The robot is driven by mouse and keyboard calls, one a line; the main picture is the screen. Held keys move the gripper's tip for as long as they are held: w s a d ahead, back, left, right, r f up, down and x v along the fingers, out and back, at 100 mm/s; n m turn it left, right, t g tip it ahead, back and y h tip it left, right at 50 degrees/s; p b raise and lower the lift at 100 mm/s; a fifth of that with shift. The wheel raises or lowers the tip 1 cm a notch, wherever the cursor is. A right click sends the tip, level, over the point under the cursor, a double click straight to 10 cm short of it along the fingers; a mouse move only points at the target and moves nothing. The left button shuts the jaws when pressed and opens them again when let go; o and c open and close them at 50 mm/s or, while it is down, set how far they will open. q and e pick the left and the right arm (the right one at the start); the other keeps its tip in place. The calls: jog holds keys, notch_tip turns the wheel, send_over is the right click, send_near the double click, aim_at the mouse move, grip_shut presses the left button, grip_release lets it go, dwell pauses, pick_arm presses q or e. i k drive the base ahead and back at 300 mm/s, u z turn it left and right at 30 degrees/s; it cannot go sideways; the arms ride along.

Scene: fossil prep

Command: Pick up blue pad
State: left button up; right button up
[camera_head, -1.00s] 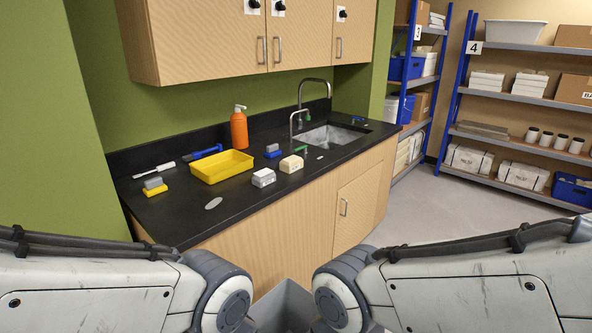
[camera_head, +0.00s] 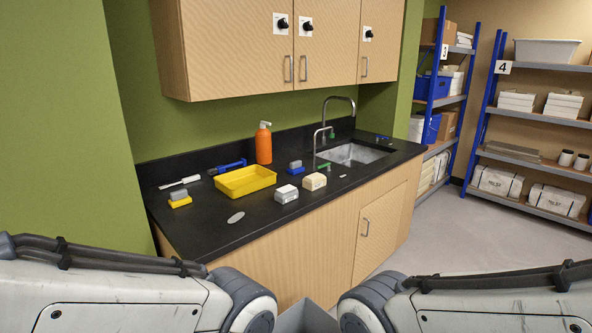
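A small blue pad (camera_head: 296,170) with a grey block on top lies on the black counter, behind the white block and right of the yellow tray. A similar grey block on a yellow pad (camera_head: 180,202) lies at the counter's left end. My two arms show only as upper links at the bottom of the view, well short of the counter. Neither gripper is in view.
The black counter (camera_head: 222,235) holds a yellow tray (camera_head: 238,188), an orange bottle (camera_head: 264,146), a white block (camera_head: 286,195), a cream block (camera_head: 314,181), a blue-handled tool (camera_head: 229,166) and a white-handled tool (camera_head: 181,183). A sink (camera_head: 354,154) is at right. Wall cabinets hang above. Shelves stand at far right with open floor before them.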

aim_at(295, 168)
jog(key=k, duration=0.6)
jog(key=z, duration=0.7)
jog(key=i, duration=1.5)
jog(key=z, duration=0.6)
jog(key=i, duration=1.85)
jog(key=u, duration=0.8)
jog(key=i, duration=1.15)
jog(key=u, duration=1.15)
jog(key=i, duration=0.55)
jog(key=u, duration=0.35)
